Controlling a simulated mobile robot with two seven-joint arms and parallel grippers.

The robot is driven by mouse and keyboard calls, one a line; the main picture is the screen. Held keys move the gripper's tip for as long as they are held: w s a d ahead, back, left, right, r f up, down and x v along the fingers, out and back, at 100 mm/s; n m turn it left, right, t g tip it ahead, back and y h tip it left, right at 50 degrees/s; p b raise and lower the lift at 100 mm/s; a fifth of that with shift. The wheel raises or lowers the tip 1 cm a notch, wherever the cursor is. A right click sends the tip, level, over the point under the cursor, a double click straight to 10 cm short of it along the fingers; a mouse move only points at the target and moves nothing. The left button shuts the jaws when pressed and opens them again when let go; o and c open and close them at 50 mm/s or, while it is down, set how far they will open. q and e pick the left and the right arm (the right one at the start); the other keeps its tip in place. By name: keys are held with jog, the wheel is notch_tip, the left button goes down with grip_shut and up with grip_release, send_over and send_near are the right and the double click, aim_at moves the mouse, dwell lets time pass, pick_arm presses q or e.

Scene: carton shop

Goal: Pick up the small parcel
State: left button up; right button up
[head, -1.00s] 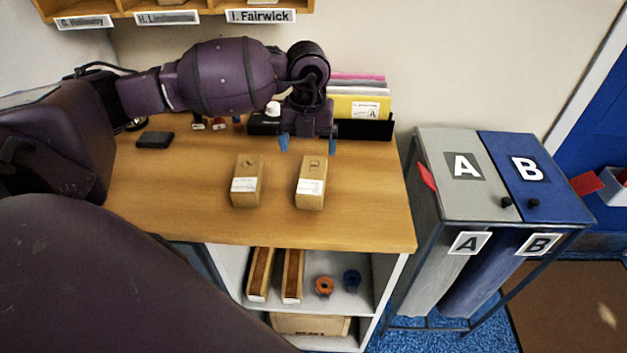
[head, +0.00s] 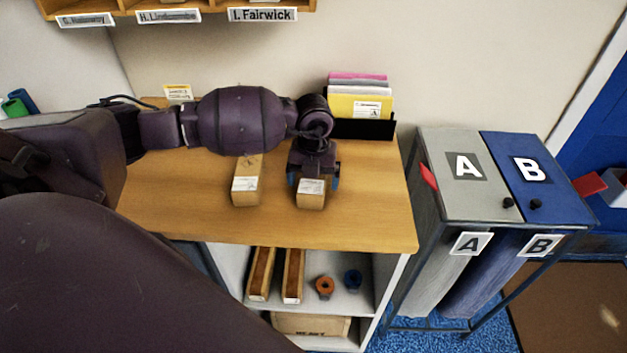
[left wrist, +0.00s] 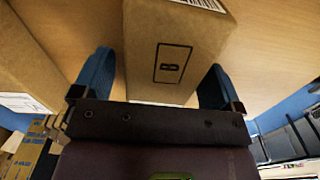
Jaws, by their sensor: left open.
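Two small brown cardboard parcels with white labels stand on the wooden table. The right parcel (head: 311,198) is partly covered by my left gripper (head: 313,182), which is above it with one blue finger on each side. In the left wrist view, this parcel (left wrist: 178,50) shows a printed "B" mark and lies between the two open fingers (left wrist: 153,85), with a gap visible on the right. The left parcel (head: 246,183) stands beside it, apart from the gripper, and also shows at the left edge of the wrist view (left wrist: 35,60). My right gripper is not in view.
A dark holder with coloured folders (head: 358,105) stands at the table's back right. A grey bin A (head: 455,195) and blue bin B (head: 560,200) stand to the right. The table (head: 375,215) is clear at its front right.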

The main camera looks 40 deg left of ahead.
pick_arm(q)
jog(key=c, duration=1.1)
notch_tip(320, 180, up, 20)
jog(key=shift+r+p, duration=0.1)
jog(key=shift+p, duration=0.25)
